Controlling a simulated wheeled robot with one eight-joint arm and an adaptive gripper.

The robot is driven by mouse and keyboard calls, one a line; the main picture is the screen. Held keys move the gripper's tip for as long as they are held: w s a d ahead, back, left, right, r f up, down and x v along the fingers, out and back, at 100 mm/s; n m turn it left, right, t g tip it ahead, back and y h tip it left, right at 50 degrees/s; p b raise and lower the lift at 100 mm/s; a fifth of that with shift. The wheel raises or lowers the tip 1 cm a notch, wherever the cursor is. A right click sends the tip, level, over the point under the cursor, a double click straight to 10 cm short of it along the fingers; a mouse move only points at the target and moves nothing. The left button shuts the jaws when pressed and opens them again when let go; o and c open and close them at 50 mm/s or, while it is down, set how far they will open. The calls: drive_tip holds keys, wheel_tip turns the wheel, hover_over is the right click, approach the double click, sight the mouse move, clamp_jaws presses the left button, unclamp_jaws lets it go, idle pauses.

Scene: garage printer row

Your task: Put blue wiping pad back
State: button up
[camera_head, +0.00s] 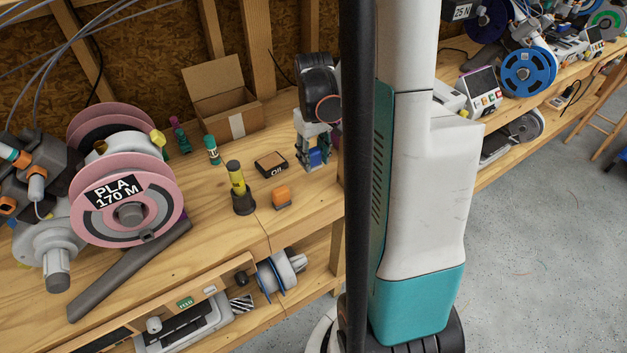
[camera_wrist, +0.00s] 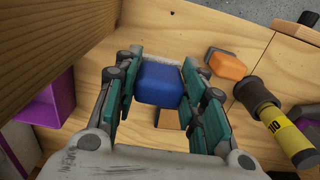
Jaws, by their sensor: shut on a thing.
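The blue wiping pad (camera_wrist: 161,83) is between the two teal-padded fingers of my gripper (camera_wrist: 160,95) in the wrist view. My gripper is shut on it, with the pad near the fingertips. In the head view my gripper (camera_head: 316,148) points down over the back of the wooden bench, and only a bit of blue shows between its fingers. A pale grey strip shows just beyond the pad in the wrist view; I cannot tell what it belongs to. Whether the pad touches the bench is hidden.
An open cardboard box (camera_head: 222,98) is behind. A purple object (camera_wrist: 48,112) is at left in the wrist view.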

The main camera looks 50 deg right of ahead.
sight(314, 151)
drive_tip(key=shift+f+b, duration=1.1)
drive_tip(key=shift+f, duration=2.8)
drive_tip(key=shift+f, duration=0.15)
drive_tip(key=o, duration=1.2)
wheel_tip(314, 151, up, 12)
drive_tip(key=p, duration=0.4)
drive_tip(key=shift+r, duration=0.2)
